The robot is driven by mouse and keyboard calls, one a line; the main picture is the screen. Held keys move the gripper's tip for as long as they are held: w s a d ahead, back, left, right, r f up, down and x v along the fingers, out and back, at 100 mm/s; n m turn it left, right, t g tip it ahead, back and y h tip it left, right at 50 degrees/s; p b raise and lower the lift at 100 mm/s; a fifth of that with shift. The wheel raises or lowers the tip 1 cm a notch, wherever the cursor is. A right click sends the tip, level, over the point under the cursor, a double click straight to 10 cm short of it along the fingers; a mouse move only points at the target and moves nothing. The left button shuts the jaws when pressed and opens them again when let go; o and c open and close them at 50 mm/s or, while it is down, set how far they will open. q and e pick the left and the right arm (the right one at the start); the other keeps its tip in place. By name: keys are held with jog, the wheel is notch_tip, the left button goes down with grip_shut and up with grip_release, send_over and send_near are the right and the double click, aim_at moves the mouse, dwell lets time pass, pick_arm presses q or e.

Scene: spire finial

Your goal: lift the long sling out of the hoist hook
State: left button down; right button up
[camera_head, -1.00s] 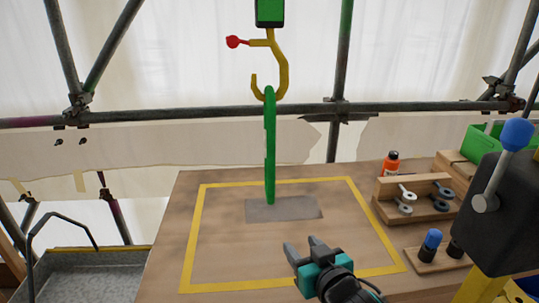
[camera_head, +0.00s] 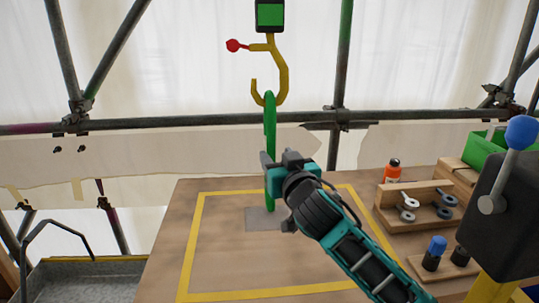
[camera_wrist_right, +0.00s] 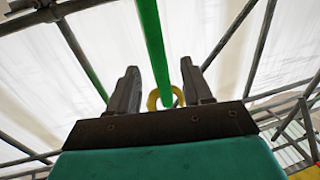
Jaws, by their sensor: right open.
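The long green sling (camera_head: 270,130) hangs from the yellow hoist hook (camera_head: 282,75) over the bench; its lower end reaches down near a grey plate. My right gripper (camera_head: 272,160) is open at the lower half of the sling in the head view. In the right wrist view the sling (camera_wrist_right: 156,50) runs between the two open fingers (camera_wrist_right: 160,90), with the yellow hook (camera_wrist_right: 165,97) seen beyond. I cannot tell whether a finger touches the sling. A red-tipped lever (camera_head: 234,45) sticks out left of the hook. My left gripper is out of view.
The grey plate (camera_head: 262,218) lies inside a yellow taped outline (camera_head: 200,230) on the wooden bench. At right are a wooden rack (camera_head: 388,214) with shackles, an orange bottle (camera_head: 392,171) and a blue-knobbed lever (camera_head: 520,133). Scaffold pipes (camera_head: 180,122) cross behind.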

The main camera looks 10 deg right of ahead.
aim_at(273, 148)
jog(key=shift+w+a+r, duration=0.1)
jog(key=shift+w+a, duration=0.05)
jog(key=shift+w, duration=0.85)
jog(key=shift+w+a, duration=0.2)
jog(key=shift+w, duration=0.85)
jog(key=shift+w+a+r, duration=0.1)
jog(key=shift+w+a, duration=0.05)
jog(key=shift+w, duration=0.85)
grip_shut()
